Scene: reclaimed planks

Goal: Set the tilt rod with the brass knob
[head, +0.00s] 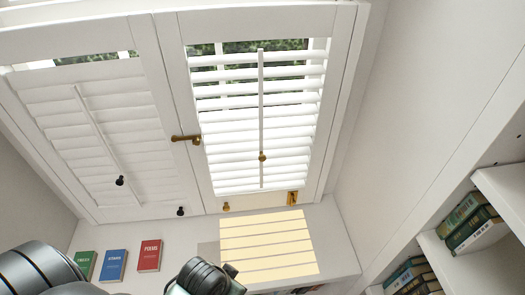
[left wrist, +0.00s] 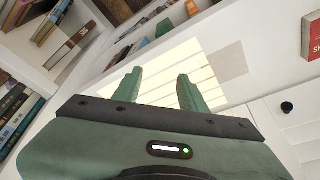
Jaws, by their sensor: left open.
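The tilt rod (head: 261,110) is a thin white upright bar on the right shutter panel, with a small brass knob (head: 262,156) on its lower part. The slats (head: 225,105) behind it stand partly open, with gaps showing between them. My left gripper (left wrist: 158,88) is open and empty in the left wrist view, its two green fingers apart. In the head view my left arm comes in at the bottom left, below and apart from the brass knob; its fingertips cannot be made out there. The rod is not clearly seen in the left wrist view. My right gripper is not in view.
The left panel has another rod with a black knob (head: 119,180). A brass latch (head: 186,138) joins the panels; a brass catch (head: 292,198) sits low right. Green (head: 86,263), blue (head: 114,264) and red (head: 149,255) books lie below. Bookshelves (head: 500,195) stand right. Striped light falls below the right panel.

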